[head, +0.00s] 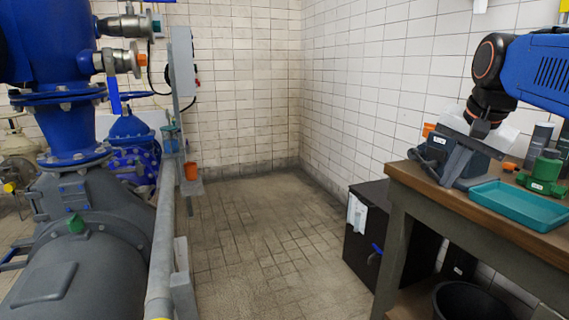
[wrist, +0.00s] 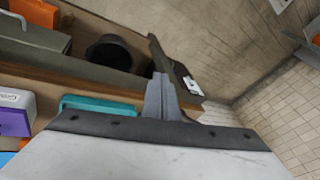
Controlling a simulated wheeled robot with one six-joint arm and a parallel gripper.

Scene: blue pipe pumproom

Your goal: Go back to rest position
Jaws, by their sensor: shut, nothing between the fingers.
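My gripper (head: 446,182) is at the right in the head view, angled down over the left end of the wooden workbench (head: 404,173). Its grey fingers are together and hold nothing. A dark grey-blue device (head: 436,150) is just behind the fingers and partly hidden by them. I cannot tell whether they touch. In the wrist view the gripper (wrist: 158,45) points up the picture, past the bench edge.
A teal tray (head: 515,207) is right of my gripper, with a green part (head: 546,170) behind it. A black cabinet (head: 372,237) and black bucket (head: 470,303) stand below. Blue and grey pipework (head: 70,120) fills the left. The tiled floor (head: 255,230) between is clear.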

